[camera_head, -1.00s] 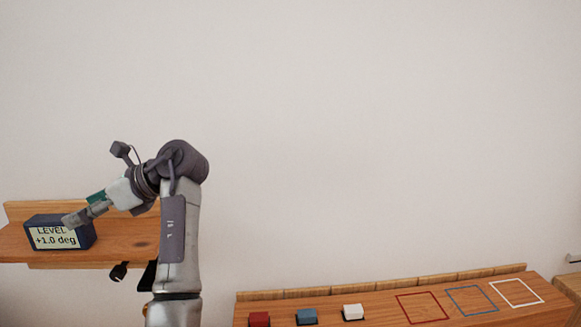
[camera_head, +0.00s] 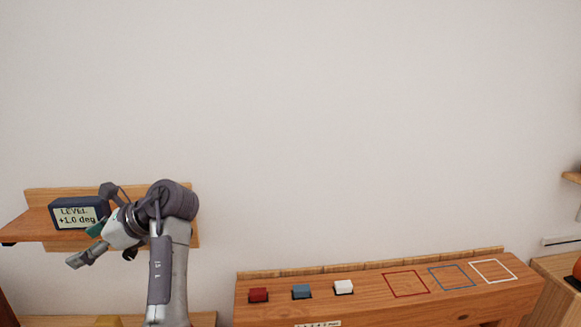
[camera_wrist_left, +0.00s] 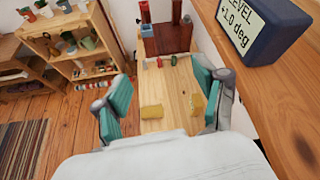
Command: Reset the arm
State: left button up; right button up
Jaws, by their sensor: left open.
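My left gripper (camera_head: 86,244) is in front of the wooden shelf at the left in the head view, its fingers pointing left and down. In the left wrist view my left gripper (camera_wrist_left: 168,108) has its two teal-padded fingers spread wide with nothing between them. The dark blue level display (camera_head: 76,214) reads "LEVEL +1.0 deg" and stands on the wall shelf (camera_head: 30,226) behind the gripper. It also shows close at the upper right of the left wrist view (camera_wrist_left: 262,28). My right gripper is not in view.
Below the left gripper, yellow pieces (camera_wrist_left: 151,111) lie on a wooden surface. A stocked shelf unit (camera_wrist_left: 72,42) stands beyond.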

pick_arm(q)
jog(key=s+d+f+n+t+h, duration=0.15)
jog(key=s+f, duration=0.25)
jog(key=f, duration=0.5)
jog(key=s+d+f+n+t+h, duration=0.1)
jog(key=s+f+n+h, duration=0.15)
jog(key=f, duration=0.55)
jog(key=s+d+f+n+t+h, duration=0.15)
jog(key=s+f, duration=0.25)
jog(key=f, duration=0.5)
jog(key=s+d+f+n+h, duration=0.4)
jog(key=s+d, duration=0.3)
jog(key=s, duration=0.3)
jog(key=s+d+f+n+h, duration=0.35)
jog(key=s+d, duration=0.35)
jog(key=s, duration=0.4)
notch_tip(320, 180, down, 30)
jog(key=s+g+b, duration=0.1)
jog(key=s+b, duration=0.1)
jog(key=s+a+f+g+b, duration=0.1)
jog(key=s+a+f+b, duration=0.1)
jog(key=s+f, duration=1.3)
jog(key=shift+s+a+f+g, duration=0.3)
jog(key=shift+s+f, duration=0.1)
jog(key=shift+f, duration=0.1)
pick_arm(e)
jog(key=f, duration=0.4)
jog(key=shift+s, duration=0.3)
